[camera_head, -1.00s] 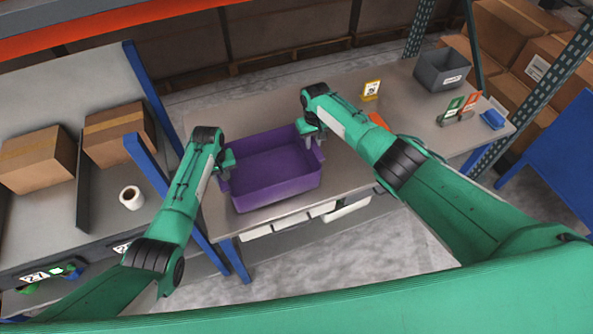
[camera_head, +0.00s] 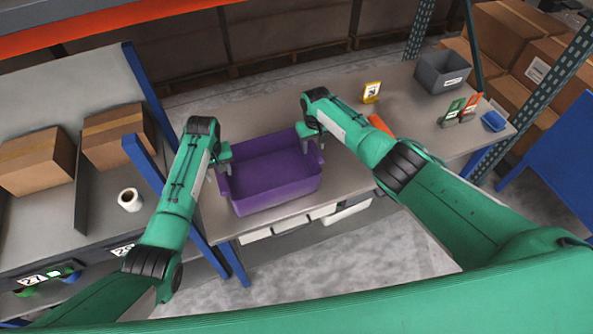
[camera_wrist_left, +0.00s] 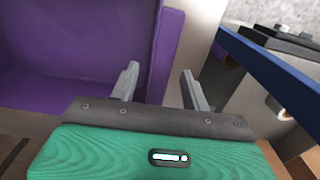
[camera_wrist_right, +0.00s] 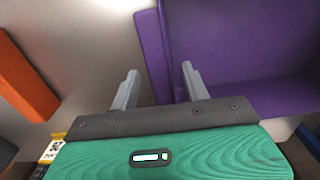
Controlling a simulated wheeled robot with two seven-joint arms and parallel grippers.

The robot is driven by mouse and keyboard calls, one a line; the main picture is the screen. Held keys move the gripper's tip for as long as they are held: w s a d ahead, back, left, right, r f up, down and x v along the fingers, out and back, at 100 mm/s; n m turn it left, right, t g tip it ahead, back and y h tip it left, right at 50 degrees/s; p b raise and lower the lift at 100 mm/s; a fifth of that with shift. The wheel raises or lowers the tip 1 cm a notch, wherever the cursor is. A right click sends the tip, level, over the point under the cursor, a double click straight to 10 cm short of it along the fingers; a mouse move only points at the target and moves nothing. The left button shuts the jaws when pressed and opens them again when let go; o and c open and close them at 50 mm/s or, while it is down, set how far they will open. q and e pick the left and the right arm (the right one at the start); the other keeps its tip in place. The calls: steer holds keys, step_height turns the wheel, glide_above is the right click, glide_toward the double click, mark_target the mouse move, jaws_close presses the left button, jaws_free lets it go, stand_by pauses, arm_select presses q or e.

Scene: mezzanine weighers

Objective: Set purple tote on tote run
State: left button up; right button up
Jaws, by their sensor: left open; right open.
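The purple tote (camera_head: 270,172) stands upright and empty on the grey table (camera_head: 225,115). My left gripper (camera_head: 222,168) is at its left end; in the left wrist view its open fingers (camera_wrist_left: 160,85) straddle the line of the tote's end wall (camera_wrist_left: 160,60), with no grip seen. My right gripper (camera_head: 318,140) is at the tote's right end. In the right wrist view its fingers (camera_wrist_right: 158,85) are open on either side of the tote's other end wall (camera_wrist_right: 153,50). I cannot make out which surface is the tote run.
An orange item (camera_head: 380,124) and a yellow sign (camera_head: 371,92) lie right of the tote. A grey bin (camera_head: 442,72), small cards and a blue item (camera_head: 493,121) stand at the right end. Left shelving holds cardboard boxes (camera_head: 118,135) and a white roll (camera_head: 130,199). A blue post (camera_head: 150,165) stands close by.

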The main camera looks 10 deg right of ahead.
arm_select(q)
step_height(320, 180, up, 6)
steer(key=shift+r, duration=0.35)
arm_select(e)
steer(key=shift+r, duration=0.15)
step_height(320, 180, up, 12)
stand_by(0.6)
